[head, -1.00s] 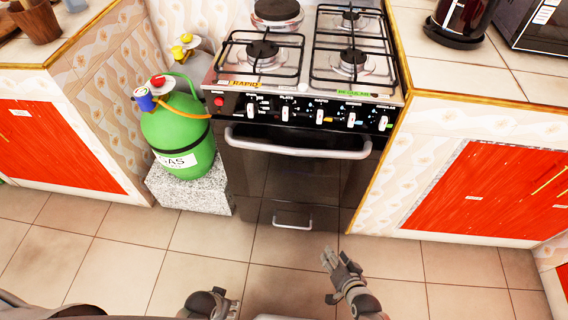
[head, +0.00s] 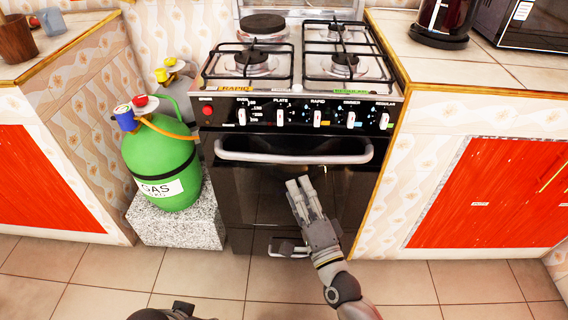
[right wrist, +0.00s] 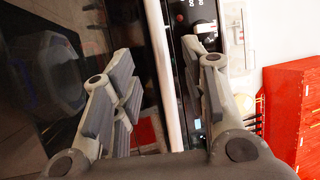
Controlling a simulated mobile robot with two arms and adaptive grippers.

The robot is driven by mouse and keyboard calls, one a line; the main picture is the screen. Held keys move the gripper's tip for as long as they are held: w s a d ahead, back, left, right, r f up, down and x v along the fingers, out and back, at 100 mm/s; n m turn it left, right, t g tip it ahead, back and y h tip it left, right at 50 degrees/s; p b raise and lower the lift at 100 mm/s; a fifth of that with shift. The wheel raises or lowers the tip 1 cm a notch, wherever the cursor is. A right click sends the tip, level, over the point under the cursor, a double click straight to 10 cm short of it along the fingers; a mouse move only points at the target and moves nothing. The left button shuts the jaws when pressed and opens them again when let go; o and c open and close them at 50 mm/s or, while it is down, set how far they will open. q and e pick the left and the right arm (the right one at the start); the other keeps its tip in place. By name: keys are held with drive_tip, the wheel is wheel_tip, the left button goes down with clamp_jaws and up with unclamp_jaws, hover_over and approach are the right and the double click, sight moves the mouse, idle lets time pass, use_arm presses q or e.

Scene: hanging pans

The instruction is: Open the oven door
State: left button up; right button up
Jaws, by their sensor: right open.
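The black oven door (head: 245,190) is closed on the front of the stove. Its silver handle (head: 290,158) runs across the top of the door. My right gripper (head: 306,181) is open in front of the door, just below the handle. In the right wrist view the handle (right wrist: 164,75) runs upright in the picture, between the two open fingers (right wrist: 160,88), and no grip on it shows. Only a dark part of my left arm's end (head: 168,313) shows at the bottom edge, so its fingers cannot be judged.
A green gas bottle (head: 165,160) stands on a speckled block (head: 190,222) left of the stove. A lower drawer handle (head: 285,247) is partly behind my right gripper. Counters with red cabinets (head: 480,195) flank the stove. The tiled floor (head: 210,270) in front is clear.

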sight(287, 161)
drive_tip(key=x, duration=0.8)
drive_tip(key=shift+w+a+b, duration=0.15)
drive_tip(key=shift+w+b, duration=0.2)
drive_tip(key=shift+b, duration=0.05)
use_arm(q)
drive_tip(key=shift+v, duration=0.9)
use_arm(e)
drive_tip(key=shift+w+a+r, duration=0.2)
drive_tip(key=shift+w+a, duration=0.05)
drive_tip(key=shift+w, duration=0.3)
use_arm(q)
drive_tip(key=shift+a, duration=0.1)
use_arm(e)
drive_tip(key=shift+c, duration=0.5)
clamp_jaws()
